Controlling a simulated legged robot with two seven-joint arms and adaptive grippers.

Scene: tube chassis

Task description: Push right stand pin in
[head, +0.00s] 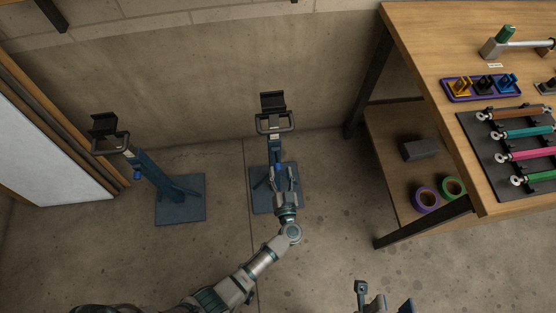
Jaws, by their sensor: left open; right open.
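The right stand (274,147) is a dark blue post on a square blue base plate, with a black cradle and a grey handle loop at its top. A small blue pin knob (279,167) shows on its post. My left gripper (281,177) is open over the base plate, its fingers on either side of the post's lower part near the knob. I cannot tell whether it touches the pin. How deep the pin sits is too small to tell. My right gripper (383,302) is open and empty at the bottom edge, partly cut off.
A similar left stand (150,172) with a blue knob (137,174) stands to the left. A wooden bench (420,45) at right carries tools; its lower shelf holds a dark block (419,149), a purple tape roll (426,198) and a green one (452,187). The floor between stands and bench is clear.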

